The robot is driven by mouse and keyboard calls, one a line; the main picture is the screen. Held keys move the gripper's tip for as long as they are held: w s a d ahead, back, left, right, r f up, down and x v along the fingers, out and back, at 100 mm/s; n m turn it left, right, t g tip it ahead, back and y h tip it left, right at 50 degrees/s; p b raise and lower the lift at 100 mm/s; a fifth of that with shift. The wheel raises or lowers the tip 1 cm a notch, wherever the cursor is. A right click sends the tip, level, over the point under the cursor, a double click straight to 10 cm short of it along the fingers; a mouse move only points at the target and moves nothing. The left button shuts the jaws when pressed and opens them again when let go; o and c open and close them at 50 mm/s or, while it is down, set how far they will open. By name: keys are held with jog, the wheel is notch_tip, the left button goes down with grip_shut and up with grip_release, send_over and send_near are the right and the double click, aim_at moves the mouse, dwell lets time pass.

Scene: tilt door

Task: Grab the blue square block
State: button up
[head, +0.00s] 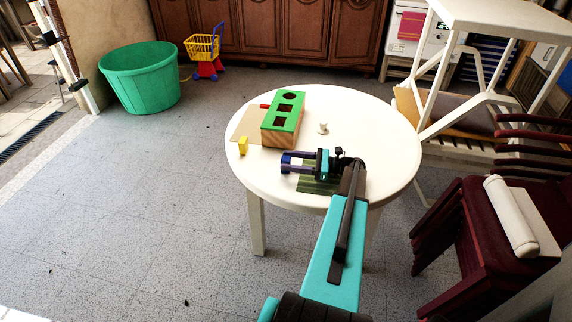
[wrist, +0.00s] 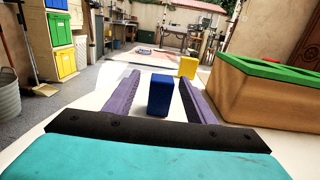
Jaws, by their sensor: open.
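The blue square block (wrist: 160,97) stands upright between the two purple fingers of my gripper (wrist: 159,77) in the wrist view. A gap shows on each side of it, and the fingers are open. In the head view my gripper (head: 283,163) reaches leftward, low over the round white table (head: 385,130). The blue block (head: 286,157) shows there as a small dark blue patch at the fingertips, partly hidden by them.
A wooden shape-sorter box with a green lid (head: 285,112) stands just behind my gripper; it is on the right in the wrist view (wrist: 270,95). A yellow block (head: 243,146) stands near the table's left edge. A small white piece (head: 322,128) lies right of the box.

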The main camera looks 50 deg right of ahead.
jog(key=shift+w+a, duration=0.15)
jog(key=shift+p+x, duration=0.9)
jog(key=shift+x, duration=1.7)
jog(key=shift+c, duration=0.3)
jog(key=c, duration=1.1)
